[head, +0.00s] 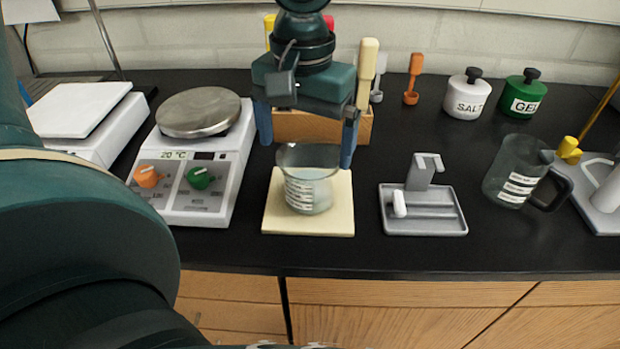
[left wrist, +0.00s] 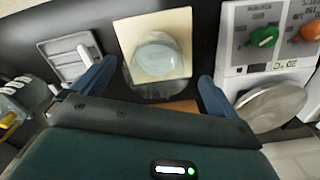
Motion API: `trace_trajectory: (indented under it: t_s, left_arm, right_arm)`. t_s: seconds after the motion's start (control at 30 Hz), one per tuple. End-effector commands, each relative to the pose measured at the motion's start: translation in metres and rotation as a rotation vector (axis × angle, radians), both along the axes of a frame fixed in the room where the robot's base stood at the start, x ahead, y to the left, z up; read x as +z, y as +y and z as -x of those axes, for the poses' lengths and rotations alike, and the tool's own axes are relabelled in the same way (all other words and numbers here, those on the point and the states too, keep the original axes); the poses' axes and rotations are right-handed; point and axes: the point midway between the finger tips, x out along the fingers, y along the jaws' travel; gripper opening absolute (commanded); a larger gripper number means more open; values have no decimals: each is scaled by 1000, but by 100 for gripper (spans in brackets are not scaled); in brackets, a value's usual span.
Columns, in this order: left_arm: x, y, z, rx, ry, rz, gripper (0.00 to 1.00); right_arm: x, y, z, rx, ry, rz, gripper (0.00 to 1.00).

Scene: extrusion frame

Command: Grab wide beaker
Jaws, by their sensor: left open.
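The wide beaker (head: 309,181) is clear glass with white labels and some pale contents. It stands upright on a cream square pad (head: 335,216) in the middle of the bench. My left gripper (head: 308,150) is above and just behind the beaker, pointing down, with its fingers spread wide to either side. In the left wrist view the beaker (left wrist: 157,55) lies between and beyond the two blue fingertips (left wrist: 152,80). I see no finger touching the glass. My right gripper is not in view.
A hotplate (head: 198,170) stands to the left, with a scale (head: 82,115) beyond it. A grey tray (head: 430,220) and a handled beaker (head: 515,170) are to the right. A wooden block (head: 290,126) with tools is behind; jars marked SALT (head: 467,98) and GEL (head: 524,97) stand back right.

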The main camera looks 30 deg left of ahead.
Motion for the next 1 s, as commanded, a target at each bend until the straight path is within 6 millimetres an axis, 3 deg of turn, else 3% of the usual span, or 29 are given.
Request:
trace_trajectory:
  t_s: [0.1,0.37,0.6,0.93,1.0]
  left_arm:
    - [-22,0,0,-1,3,0,98]
    - [-42,0,0,-1,3,0,98]
    - [-77,-1,-2,-2,2,-1,98]
    - [-85,-1,-2,-1,-2,1,98]
    - [-85,-1,-2,-1,-2,1,93]
  right_arm:
    - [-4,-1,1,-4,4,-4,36]
    - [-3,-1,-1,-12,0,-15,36]
    - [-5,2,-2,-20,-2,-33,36]
    - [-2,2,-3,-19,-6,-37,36]
    - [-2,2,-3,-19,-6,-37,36]
